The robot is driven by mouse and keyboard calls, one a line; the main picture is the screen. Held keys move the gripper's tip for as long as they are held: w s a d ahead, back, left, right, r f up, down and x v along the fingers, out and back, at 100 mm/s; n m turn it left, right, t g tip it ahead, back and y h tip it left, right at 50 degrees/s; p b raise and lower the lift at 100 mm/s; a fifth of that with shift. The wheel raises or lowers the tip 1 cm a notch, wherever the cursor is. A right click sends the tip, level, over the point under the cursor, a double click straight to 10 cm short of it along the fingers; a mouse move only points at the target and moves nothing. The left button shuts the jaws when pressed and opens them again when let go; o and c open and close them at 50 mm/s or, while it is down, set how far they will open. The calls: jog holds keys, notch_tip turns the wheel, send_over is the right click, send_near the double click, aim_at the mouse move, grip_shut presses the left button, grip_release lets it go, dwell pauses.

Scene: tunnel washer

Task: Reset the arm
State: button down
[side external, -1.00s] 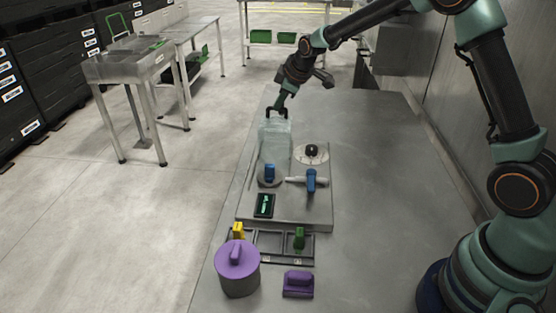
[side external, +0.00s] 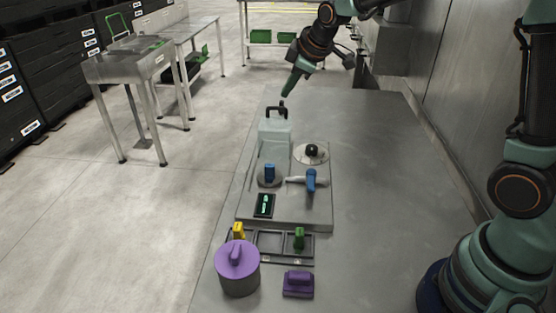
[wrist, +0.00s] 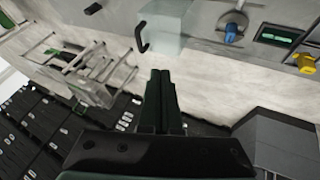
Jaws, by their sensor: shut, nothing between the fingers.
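My gripper (side external: 289,86) is shut and empty, above the far end of the table, behind and a little above the black handle (side external: 276,112). The handle sits on a pale translucent box (side external: 274,142) at the back of the raised grey panel (side external: 287,215). Clear space shows between fingertips and handle. In the wrist view the two dark fingers (wrist: 160,82) lie together, with the black handle and the pale box (wrist: 163,22) beyond them.
In front are a slotted tray (side external: 270,242) with yellow and green pieces, a purple-lidded canister (side external: 238,277) and a purple block (side external: 298,285). The table's right side is clear.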

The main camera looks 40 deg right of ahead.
jog(key=s+r+m+g, duration=0.1)
jog(key=s+m, duration=0.7)
jog(key=s, duration=1.5)
jog(key=shift+s+a+r, duration=0.15)
jog(key=shift+a+r, duration=0.1)
jog(key=shift+r, duration=0.35)
